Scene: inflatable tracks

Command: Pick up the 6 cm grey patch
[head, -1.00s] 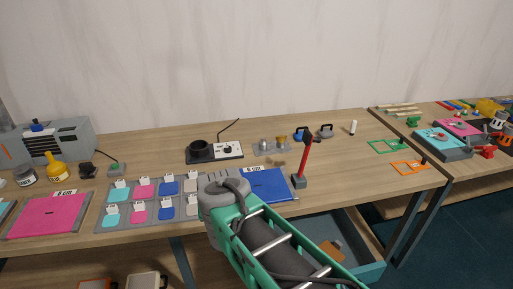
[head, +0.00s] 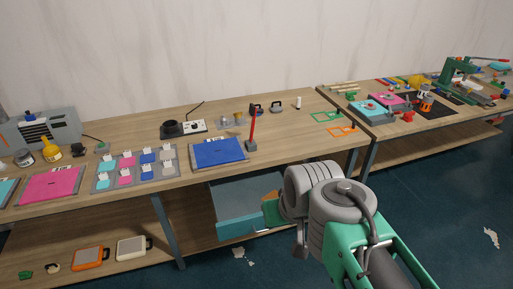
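Two grey patches show in the right column of the patch tray (head: 94,184) on the bench: a back one (head: 168,154) and a front one (head: 167,169). Each has a small white tag. Their sizes cannot be read, so I cannot tell which is 6 cm. Teal, pink and blue patches fill the other columns. My arm's grey wrist joints and green forearm fill the lower right, well right of the tray and in front of the bench. The fingers of my gripper are not in view.
A blue sheet (head: 218,153) lies right of the tray, beside a red post on a grey base (head: 251,130). A teal drawer (head: 238,228) stands open below the bench, partly behind my arm. A pink sheet (head: 50,184) lies left.

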